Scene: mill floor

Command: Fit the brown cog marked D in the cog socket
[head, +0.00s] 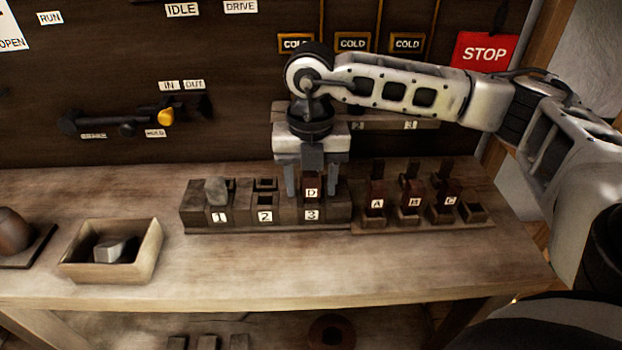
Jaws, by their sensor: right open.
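The brown cog marked D (312,193) stands upright at the place marked 3, at the right end of a dark wooden socket block (238,216). My right gripper (311,188) points down over it, with one finger on each side of the cog. Its jaws are open, and I cannot tell whether either finger touches the cog. How deep the cog sits is hidden. In the same block, a grey lump (216,190) sits at place 1, and place 2 (265,191) shows an empty square hole. My left gripper is out of view.
Brown cogs A (376,192), B (411,188) and C (446,198) stand in a rack on the right, beside an empty hole (472,211). A wooden box (148,262) holds a grey piece. Levers and a STOP sign (484,54) are on the back wall.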

